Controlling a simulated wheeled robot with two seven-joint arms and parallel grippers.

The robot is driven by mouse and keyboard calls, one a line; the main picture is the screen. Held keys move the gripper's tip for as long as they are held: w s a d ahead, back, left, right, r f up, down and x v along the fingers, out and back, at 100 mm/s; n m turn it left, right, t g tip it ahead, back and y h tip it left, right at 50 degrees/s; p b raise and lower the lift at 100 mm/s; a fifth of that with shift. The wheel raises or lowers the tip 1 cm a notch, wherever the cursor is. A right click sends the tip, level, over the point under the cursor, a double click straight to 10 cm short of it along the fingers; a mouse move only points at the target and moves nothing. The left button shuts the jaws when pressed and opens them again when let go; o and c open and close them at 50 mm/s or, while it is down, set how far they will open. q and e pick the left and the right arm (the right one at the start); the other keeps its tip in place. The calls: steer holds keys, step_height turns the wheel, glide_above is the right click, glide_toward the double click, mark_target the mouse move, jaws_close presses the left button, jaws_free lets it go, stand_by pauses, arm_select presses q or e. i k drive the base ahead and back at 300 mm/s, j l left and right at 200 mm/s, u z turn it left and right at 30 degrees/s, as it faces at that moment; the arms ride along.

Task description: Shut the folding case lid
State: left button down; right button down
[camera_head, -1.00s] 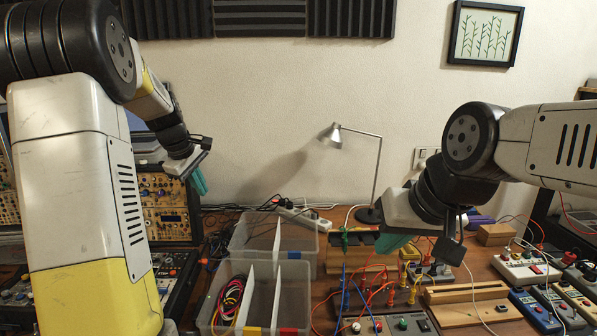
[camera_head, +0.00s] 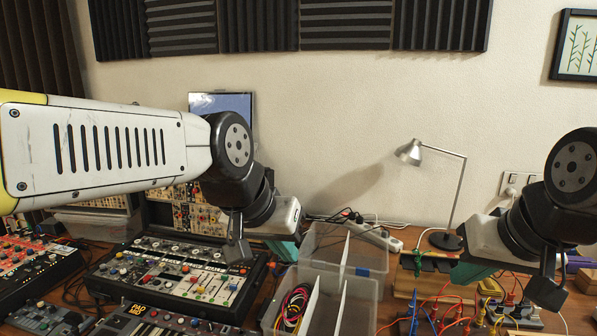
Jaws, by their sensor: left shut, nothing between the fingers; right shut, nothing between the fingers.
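A black case (camera_head: 216,312) lies open on the table at left, with a mixer panel of knobs and coloured faders. Behind it an upright panel of synth modules (camera_head: 186,212) stands raised and looks like the case's lid. My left forearm and wrist hide much of this panel and any hinge. My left gripper (camera_head: 284,250) has teal fingers, shut and empty, pointing down near the right back corner of the case, apart from the panel as far as I can tell. My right gripper (camera_head: 478,273) is shut and empty, far right above the cables.
Clear plastic bins (camera_head: 372,296) with cables stand right of the case. A desk lamp (camera_head: 452,190) stands behind. A red-panelled synth (camera_head: 30,265) and a small keyboard unit (camera_head: 150,322) crowd the left and front. Little bare table shows.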

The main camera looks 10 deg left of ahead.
mark_target(175, 210)
steer(key=j+u, duration=0.85)
steer(key=u, duration=0.2)
